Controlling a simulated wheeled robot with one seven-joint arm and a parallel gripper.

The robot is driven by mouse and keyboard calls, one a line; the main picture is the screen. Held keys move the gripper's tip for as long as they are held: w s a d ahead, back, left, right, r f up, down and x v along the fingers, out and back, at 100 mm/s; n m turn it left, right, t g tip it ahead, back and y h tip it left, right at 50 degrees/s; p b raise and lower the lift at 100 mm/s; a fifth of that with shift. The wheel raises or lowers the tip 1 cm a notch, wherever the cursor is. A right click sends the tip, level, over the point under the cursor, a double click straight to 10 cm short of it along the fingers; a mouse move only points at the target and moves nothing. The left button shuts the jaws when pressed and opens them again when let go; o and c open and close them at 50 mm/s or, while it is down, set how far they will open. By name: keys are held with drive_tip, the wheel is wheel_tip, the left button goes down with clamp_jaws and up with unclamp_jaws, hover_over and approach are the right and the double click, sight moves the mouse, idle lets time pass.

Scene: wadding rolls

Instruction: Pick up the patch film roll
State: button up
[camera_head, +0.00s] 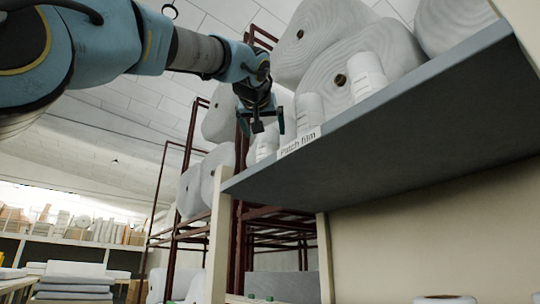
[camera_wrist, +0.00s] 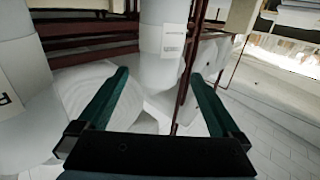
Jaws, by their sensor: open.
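A small white patch film roll (camera_head: 266,143) stands at the far end of the grey shelf (camera_head: 400,118), behind the "Patch film" label (camera_head: 300,142). Two similar rolls stand along the shelf, one behind the label (camera_head: 309,108) and one nearer with a printed label (camera_head: 368,76). My gripper (camera_head: 268,124) is open and empty, level with the far end roll and close to it. In the wrist view, a white roll with a paper label (camera_wrist: 164,45) shows ahead, lined up between the open green fingers (camera_wrist: 160,75). I cannot tell whether the fingers reach around it.
Another labelled white roll (camera_wrist: 28,95) is left of my fingers in the wrist view. Dark red rack frames (camera_head: 190,150) rise behind the shelf. Open room lies left of the shelf end.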

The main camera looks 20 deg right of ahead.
sight(266, 136)
drive_tip(key=shift+w+d+r, duration=0.1)
drive_tip(key=shift+w+r, duration=0.15)
drive_tip(key=shift+w, duration=0.3)
drive_tip(key=p+x, duration=0.2)
drive_tip(key=x, duration=0.2)
drive_tip(key=shift+w+d, duration=0.2)
drive_tip(key=p+x, duration=0.3)
drive_tip(key=x, duration=0.1)
drive_tip(key=shift+w+d+p, duration=0.1)
drive_tip(key=shift+d+p, duration=0.1)
drive_tip(key=shift+p, duration=0.1)
drive_tip(key=shift+w+d+f, duration=0.25)
drive_tip(key=shift+w+d, duration=0.1)
drive_tip(key=shift+w, duration=0.2)
drive_tip(key=shift+c, duration=0.2)
drive_tip(key=c, duration=1.5)
clamp_jaws()
